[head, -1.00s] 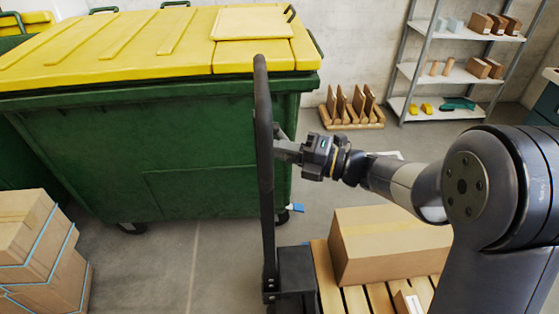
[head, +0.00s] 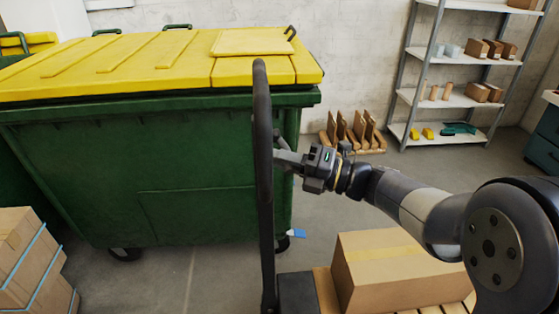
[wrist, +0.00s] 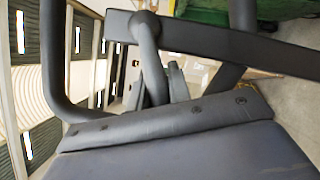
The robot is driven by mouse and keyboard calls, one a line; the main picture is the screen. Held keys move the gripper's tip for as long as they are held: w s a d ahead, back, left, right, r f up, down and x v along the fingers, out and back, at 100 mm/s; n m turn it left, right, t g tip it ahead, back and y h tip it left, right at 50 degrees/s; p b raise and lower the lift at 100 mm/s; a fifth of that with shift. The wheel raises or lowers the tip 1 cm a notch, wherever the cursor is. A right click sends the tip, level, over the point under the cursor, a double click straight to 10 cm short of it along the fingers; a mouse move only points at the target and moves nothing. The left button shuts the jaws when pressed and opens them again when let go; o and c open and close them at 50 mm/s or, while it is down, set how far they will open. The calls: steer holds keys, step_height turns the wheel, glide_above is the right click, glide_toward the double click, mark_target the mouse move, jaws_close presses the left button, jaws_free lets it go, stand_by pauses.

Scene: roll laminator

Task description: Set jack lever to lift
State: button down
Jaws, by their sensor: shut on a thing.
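The pallet jack's dark handle (head: 263,150) stands upright as a tall loop in the middle of the head view, in front of the green bin. My gripper (head: 284,158) reaches in from the right, at the handle's right side. A small grey lever (head: 280,138) shows just above my fingers. In the wrist view the curved lever (wrist: 150,55) hangs from a pivot on a dark crossbar (wrist: 220,40). My gripper is shut on the lever; the exact contact is partly hidden behind the dark plate at the bottom of the wrist view.
A green bin (head: 90,175) with a yellow lid stands close behind the handle. A cardboard box (head: 400,270) sits on the pallet below my arm. Stacked boxes (head: 25,260) are at left, shelves (head: 450,98) at back right. Floor shows at left of the handle.

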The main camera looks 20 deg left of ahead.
steer(key=c, duration=1.3)
jaws_free()
steer(key=w+d+f+b, duration=0.1)
steer(key=d, duration=0.9)
steer(key=shift+w+d+b, duration=0.15)
steer(key=shift+d+b, duration=0.15)
steer(key=shift+d, duration=0.05)
steer(key=shift+f, duration=0.1)
steer(key=s+a+r+p, duration=0.1)
steer(key=a+p, duration=0.2)
steer(key=a, duration=0.7)
steer(key=shift+s+a+r, duration=0.15)
steer(key=shift+a+r, duration=0.1)
steer(key=shift+a, duration=0.05)
steer(key=shift+f, duration=0.1)
